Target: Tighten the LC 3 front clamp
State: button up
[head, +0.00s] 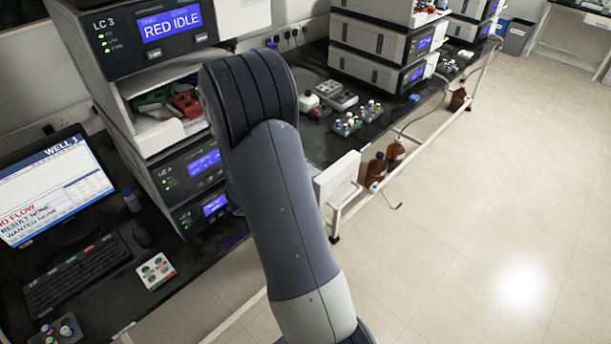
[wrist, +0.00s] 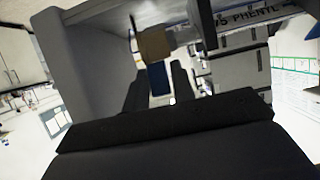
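The LC 3 stack stands at the left in the head view. Its top module (head: 110,35) reads "RED IDLE". Below it is an open bay (head: 150,135) with red and green parts inside. My arm crosses the front of the stack and hides my gripper in the head view. In the wrist view my gripper (wrist: 160,82) has two dark fingers, set apart. A tan block (wrist: 155,46) with a blue part (wrist: 159,78) below it shows at and between the fingertips. I cannot tell whether they touch it. A column lettered "PHENYL" (wrist: 255,14) is at upper right. I cannot pick out the front clamp with certainty.
A monitor (head: 55,185) and keyboard (head: 75,275) are at the left on the black bench. Vial racks (head: 345,124) and another stack (head: 380,45) stand to the right. Brown bottles (head: 395,152) are beside the bench's front rail. The floor at right is clear.

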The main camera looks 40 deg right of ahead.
jog(key=o, duration=0.3)
jog(key=b+v, duration=0.1)
jog(key=v, duration=0.9)
jog(key=shift+a+r, duration=0.15)
jog(key=shift+a, duration=0.25)
